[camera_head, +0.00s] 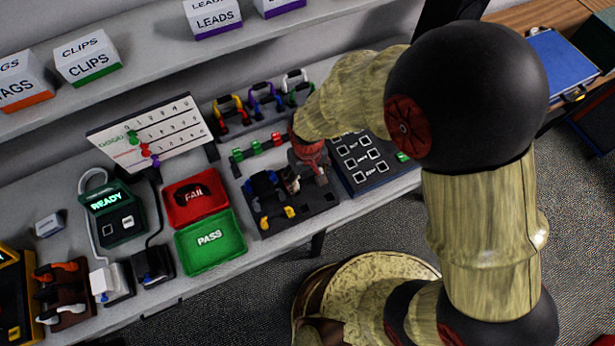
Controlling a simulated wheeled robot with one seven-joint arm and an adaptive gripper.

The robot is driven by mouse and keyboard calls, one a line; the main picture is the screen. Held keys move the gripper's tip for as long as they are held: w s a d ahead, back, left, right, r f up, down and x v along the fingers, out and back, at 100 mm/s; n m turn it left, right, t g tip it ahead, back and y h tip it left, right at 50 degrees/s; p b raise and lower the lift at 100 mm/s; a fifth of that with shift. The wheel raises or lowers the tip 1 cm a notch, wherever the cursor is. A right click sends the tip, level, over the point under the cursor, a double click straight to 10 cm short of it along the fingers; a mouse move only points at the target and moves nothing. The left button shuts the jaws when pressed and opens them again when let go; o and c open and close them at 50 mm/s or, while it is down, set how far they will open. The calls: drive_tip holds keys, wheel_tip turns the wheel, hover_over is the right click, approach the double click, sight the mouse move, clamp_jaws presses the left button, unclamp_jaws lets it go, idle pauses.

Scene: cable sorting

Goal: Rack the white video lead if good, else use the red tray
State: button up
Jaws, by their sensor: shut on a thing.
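My gripper (308,178) points down over the right part of a dark holder (320,203). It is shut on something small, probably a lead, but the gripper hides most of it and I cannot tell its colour. Other leads with dark and yellow parts (270,200) lie in the holder's left part. A white looped lead (294,76) stands at the right end of the back row; I cannot tell whether it is a video lead.
A green PASS tray (208,257) adjoins the red one. A tester (122,222) reads READY, with a white plug block (103,279) before it. A board of white squares (362,165) lies right of my gripper. A whiteboard (150,130) and shelf stand behind.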

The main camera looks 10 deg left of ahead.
drive_tip(key=shift+f+b, duration=0.35)
drive_tip(key=shift+f, duration=0.55)
idle(1.3)
drive_tip(key=o, duration=1.4)
drive_tip(key=shift+c, duration=0.2)
drive_tip(key=shift+o, duration=0.7)
drive_tip(key=shift+r, duration=0.1)
drive_tip(key=shift+r+p, duration=3)
drive_tip(key=shift+r, duration=0.95)
